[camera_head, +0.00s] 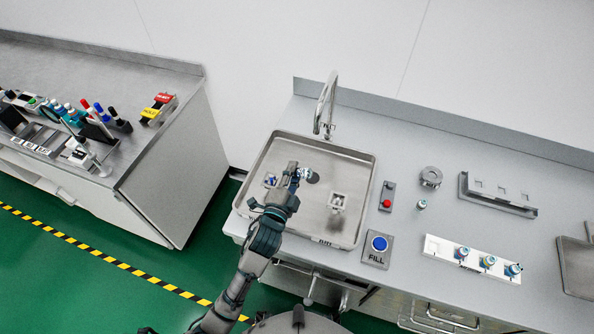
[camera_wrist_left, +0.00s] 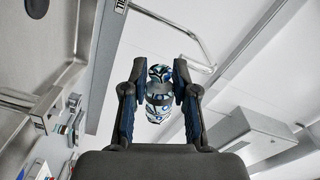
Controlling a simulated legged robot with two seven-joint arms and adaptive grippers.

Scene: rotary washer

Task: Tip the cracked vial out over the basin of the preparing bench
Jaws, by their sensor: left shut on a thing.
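My left gripper (camera_head: 297,174) reaches over the steel basin (camera_head: 362,165) of the bench. In the left wrist view its two fingers (camera_wrist_left: 158,92) are shut on a vial (camera_wrist_left: 158,112) with a blue, white and black pattern. The vial also shows small at the gripper's tip in the head view (camera_head: 304,173). Its cracks, its tilt and whether anything leaves it are too small to tell. My right gripper is in neither view.
A tap (camera_head: 328,105) stands behind the basin. Right of it are a red button (camera_head: 387,203), a blue FILL button (camera_head: 379,243), a small loose vial (camera_head: 421,204) and a white rack (camera_head: 440,250) with several vials.

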